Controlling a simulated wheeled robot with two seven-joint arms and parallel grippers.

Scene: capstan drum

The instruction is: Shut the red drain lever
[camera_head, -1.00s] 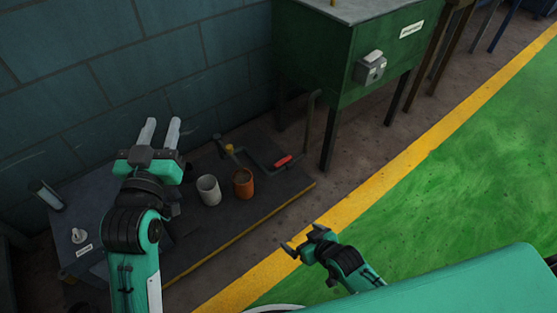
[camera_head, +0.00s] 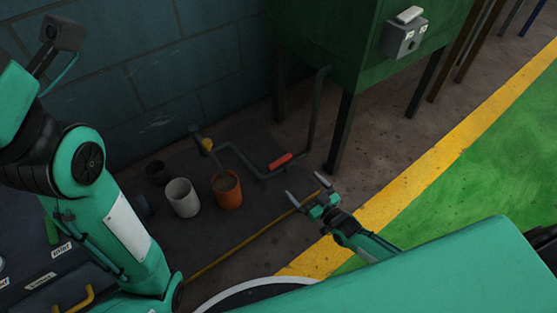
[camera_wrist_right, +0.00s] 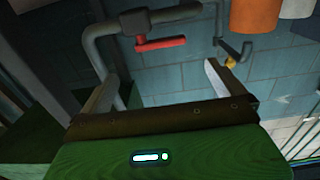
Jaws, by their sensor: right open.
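The red drain lever (camera_head: 281,160) is a short red bar on the dark bent pipe (camera_head: 242,158), low near the green tank. In the right wrist view the lever (camera_wrist_right: 162,43) sticks out sideways from a dark valve body and looks roughly in line with the pipe run behind it. My right gripper (camera_head: 306,189) is open and empty, a little to the lower right of the lever and apart from it. In the wrist view its fingers (camera_wrist_right: 160,85) stand apart, with the lever beyond the gap between them. My left arm fills the left side; its fingers are out of view.
An orange pot (camera_head: 228,190) and a pale grey pot (camera_head: 182,198) stand left of the lever. The green tank (camera_head: 352,50) on dark legs is close behind, with a grey switch box (camera_head: 404,36). The floor around the yellow line (camera_head: 400,180) is clear.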

